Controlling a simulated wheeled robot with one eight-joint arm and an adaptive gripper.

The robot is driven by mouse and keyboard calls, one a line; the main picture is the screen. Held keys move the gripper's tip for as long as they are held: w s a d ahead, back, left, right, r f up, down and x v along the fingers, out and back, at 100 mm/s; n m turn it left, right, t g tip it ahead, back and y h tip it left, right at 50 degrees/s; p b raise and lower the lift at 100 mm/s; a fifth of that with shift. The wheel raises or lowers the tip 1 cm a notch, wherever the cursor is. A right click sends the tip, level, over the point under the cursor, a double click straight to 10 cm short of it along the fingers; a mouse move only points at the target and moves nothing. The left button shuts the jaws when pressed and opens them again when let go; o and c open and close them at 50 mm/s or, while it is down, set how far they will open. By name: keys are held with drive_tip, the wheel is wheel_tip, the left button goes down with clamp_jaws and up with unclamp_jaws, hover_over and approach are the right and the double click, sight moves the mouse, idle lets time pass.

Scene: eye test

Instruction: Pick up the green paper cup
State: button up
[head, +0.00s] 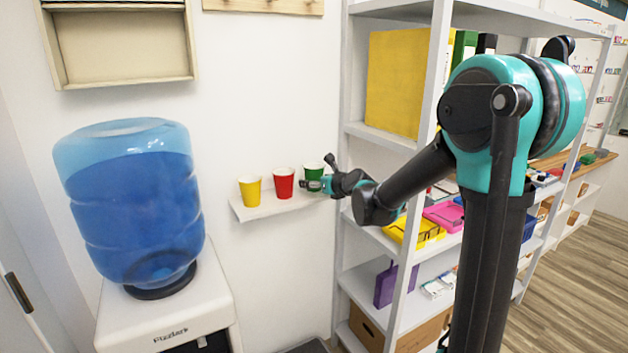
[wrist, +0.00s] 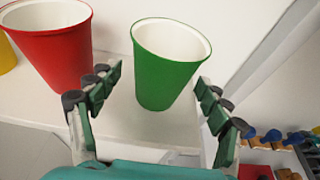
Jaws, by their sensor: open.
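The green paper cup (wrist: 165,72) stands upright on a small white wall shelf, its white inside showing from above. In the head view the green cup (head: 313,174) is the rightmost of three cups, partly hidden by my gripper (head: 321,184). In the wrist view my gripper (wrist: 158,92) is open, with a finger on each side of the lower part of the green cup. The cup shows between the fingers, nearer the right one. I cannot tell whether either finger touches it.
A red cup (head: 284,183) stands just left of the green one, close to my left finger in the wrist view (wrist: 50,50). A yellow cup (head: 250,190) is further left on the wall shelf (head: 268,209). A grey shelving rack (head: 364,131) stands right; a water dispenser (head: 165,300) stands left.

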drive_tip(key=shift+x, duration=0.95)
drive_tip(key=c, duration=0.9)
drive_tip(key=shift+r, duration=0.15)
